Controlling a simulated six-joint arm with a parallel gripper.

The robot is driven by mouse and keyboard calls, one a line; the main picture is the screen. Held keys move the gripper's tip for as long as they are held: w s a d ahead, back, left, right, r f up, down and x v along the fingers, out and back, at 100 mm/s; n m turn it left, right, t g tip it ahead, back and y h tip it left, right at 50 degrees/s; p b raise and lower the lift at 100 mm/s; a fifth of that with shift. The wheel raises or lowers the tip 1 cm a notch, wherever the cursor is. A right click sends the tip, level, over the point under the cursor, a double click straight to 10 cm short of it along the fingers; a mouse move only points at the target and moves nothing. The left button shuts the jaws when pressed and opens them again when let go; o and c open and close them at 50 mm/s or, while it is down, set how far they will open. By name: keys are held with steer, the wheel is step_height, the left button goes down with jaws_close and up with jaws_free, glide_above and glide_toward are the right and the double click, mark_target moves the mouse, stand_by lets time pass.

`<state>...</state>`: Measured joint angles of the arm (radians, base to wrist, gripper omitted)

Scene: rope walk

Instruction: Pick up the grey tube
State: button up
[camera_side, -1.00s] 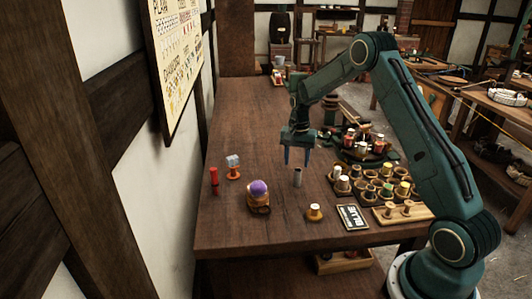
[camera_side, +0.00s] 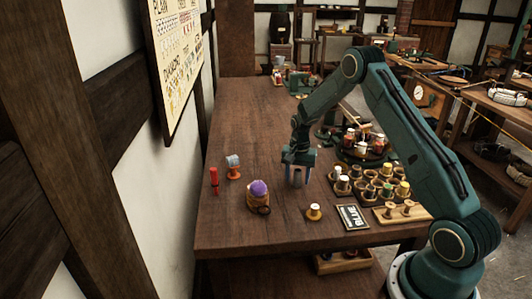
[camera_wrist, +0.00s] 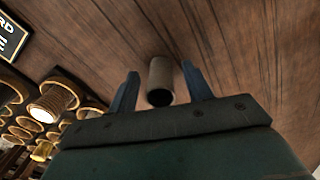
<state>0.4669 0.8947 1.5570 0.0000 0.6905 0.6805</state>
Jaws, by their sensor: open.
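The grey tube (camera_side: 297,177) stands upright on the wooden table. In the wrist view the tube (camera_wrist: 160,76) shows its dark open end and sits between my two fingers. My gripper (camera_side: 298,183) is open and lowered around the tube, with a finger on each side. In the wrist view my gripper (camera_wrist: 160,88) shows gaps between the tube and both fingers. I cannot tell how close the fingertips are to the table.
A purple-topped pot (camera_side: 259,193), a red tool (camera_side: 214,180) and a spool (camera_side: 233,166) stand to the left. Racks of spools (camera_side: 372,185) stand to the right. The table behind left is clear.

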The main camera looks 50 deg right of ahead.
mark_target(298, 170)
steer(key=shift+f, duration=0.2)
steer(key=shift+c, duration=0.2)
steer(key=c, duration=1)
steer(key=shift+r, duration=0.1)
step_height(298, 170, up, 20)
stand_by(0.3)
stand_by(0.5)
